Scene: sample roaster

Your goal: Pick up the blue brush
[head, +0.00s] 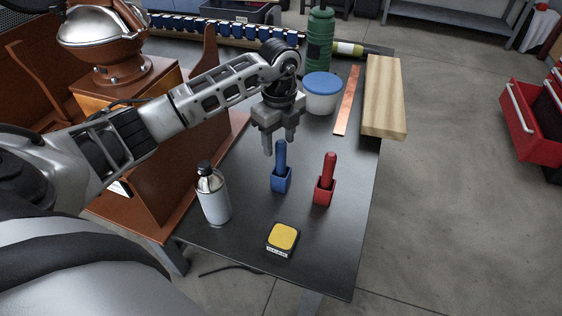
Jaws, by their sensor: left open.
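The blue brush (281,155) stands upright in a small blue holder (281,182) on the dark table. Only its blue handle shows; the lower end is hidden in the holder. My left gripper (279,147) points down just above or behind the top of the handle, its fingers apart. I cannot tell from this single view whether the handle is between the fingers. My right gripper is not in view.
A red brush (329,168) stands in a red holder (324,194) to the right. A bottle (214,196) and a yellow pad (284,236) are nearer. A white tub with blue lid (322,97), copper strip (347,102) and wooden board (384,100) lie beyond. The front right tabletop (340,240) is free.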

